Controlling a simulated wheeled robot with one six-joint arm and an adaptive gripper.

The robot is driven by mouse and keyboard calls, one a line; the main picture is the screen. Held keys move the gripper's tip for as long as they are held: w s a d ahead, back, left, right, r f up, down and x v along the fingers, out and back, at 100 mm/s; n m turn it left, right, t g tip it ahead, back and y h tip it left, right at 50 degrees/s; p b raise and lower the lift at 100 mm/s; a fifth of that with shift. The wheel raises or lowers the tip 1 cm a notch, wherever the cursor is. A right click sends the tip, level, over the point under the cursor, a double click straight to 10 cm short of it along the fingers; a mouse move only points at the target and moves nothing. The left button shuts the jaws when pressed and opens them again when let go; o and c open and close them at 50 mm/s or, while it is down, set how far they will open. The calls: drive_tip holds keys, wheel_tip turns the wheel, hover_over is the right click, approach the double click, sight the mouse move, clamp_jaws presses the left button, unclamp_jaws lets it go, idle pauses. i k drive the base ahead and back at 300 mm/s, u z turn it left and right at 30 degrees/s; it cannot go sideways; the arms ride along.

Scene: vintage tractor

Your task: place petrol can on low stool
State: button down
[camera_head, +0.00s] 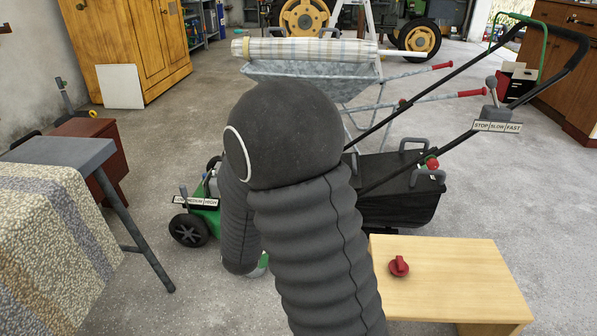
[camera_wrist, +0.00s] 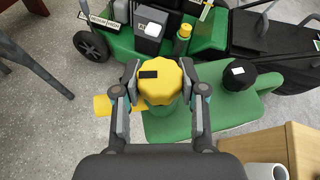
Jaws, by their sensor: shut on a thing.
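In the wrist view, my gripper (camera_wrist: 160,88) is shut on the yellow cap (camera_wrist: 160,78) of the green petrol can (camera_wrist: 215,112), one finger on each side. A black round cap (camera_wrist: 240,75) sits on the can's right part, and a yellow piece (camera_wrist: 116,104) shows left of my fingers. In the head view, my arm hides my gripper and nearly all of the can. The low wooden stool (camera_head: 450,285) stands at front right with a red knob (camera_head: 399,266) on top. Its edge shows at lower right in the wrist view (camera_wrist: 302,150). I cannot tell whether the can touches the floor.
A green lawn mower (camera_head: 205,210) with a black grass box (camera_head: 400,200) stands close behind the can. A wheelbarrow (camera_head: 320,80) carries a rolled cloth behind it. A cloth-covered table (camera_head: 50,230) is at left.

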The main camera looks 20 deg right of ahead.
sight(466, 274)
drive_tip(key=k, duration=1.05)
drive_tip(key=u, duration=0.3)
drive_tip(key=i, duration=1.7)
